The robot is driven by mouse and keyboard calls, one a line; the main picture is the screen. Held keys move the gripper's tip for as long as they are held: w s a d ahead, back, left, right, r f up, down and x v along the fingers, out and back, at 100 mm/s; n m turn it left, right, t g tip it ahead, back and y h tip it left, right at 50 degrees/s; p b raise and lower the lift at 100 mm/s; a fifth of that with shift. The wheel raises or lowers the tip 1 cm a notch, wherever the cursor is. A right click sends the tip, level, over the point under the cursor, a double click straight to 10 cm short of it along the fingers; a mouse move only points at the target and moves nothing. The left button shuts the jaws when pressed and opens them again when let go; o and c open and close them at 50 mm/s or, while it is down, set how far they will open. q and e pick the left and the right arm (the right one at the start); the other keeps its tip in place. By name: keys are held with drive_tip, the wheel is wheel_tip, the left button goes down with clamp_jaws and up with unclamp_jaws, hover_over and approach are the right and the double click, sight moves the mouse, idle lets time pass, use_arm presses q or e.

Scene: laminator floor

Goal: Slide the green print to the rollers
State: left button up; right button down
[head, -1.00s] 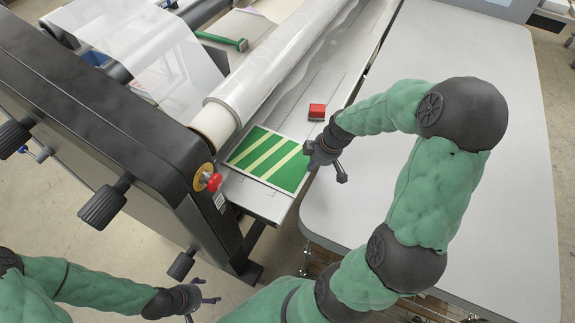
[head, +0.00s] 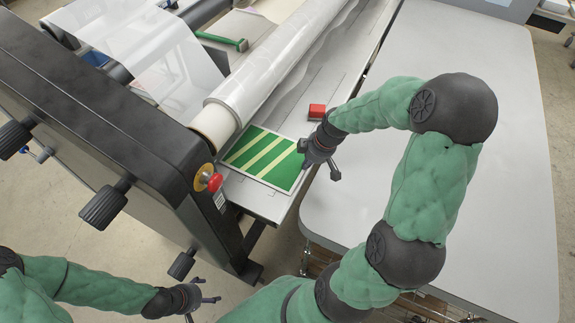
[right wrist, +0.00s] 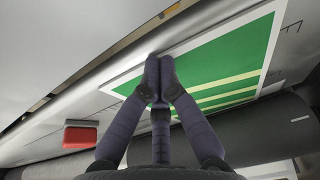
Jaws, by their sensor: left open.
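The green print (head: 262,157), with pale diagonal stripes and a white border, lies flat on the grey feed table (head: 262,203) just in front of the film-wrapped roller (head: 222,112). The print also shows in the right wrist view (right wrist: 228,55). My right gripper (head: 313,158) is at the print's right edge, on the side away from the roller. In the right wrist view its fingers (right wrist: 160,72) are shut together, with the tips at the print's edge; contact is hard to tell. My left gripper (head: 207,297) is open and empty, low over the floor.
A red block (head: 317,111) sits on the feed table beyond my right gripper; it also shows in the right wrist view (right wrist: 80,134). A red stop button (head: 214,182) sticks out from the black machine housing (head: 120,130). A wide pale table (head: 460,50) on the right is clear.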

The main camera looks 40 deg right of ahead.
sight(296, 164)
drive_tip(key=shift+w+a+f, duration=0.1)
drive_tip(key=shift+w+a, duration=0.35)
drive_tip(key=shift+w, duration=0.25)
drive_tip(key=shift+w+a+f, duration=0.1)
drive_tip(key=shift+w+a, duration=0.3)
drive_tip(key=shift+w, duration=0.25)
idle(0.7)
drive_tip(key=shift+s+d+r, duration=0.1)
drive_tip(key=shift+s+d, duration=0.3)
drive_tip(key=shift+s, duration=0.1)
idle(0.6)
drive_tip(key=shift+r, duration=0.1)
drive_tip(key=shift+p+v, duration=1.95)
drive_tip(key=shift+v, duration=1.15)
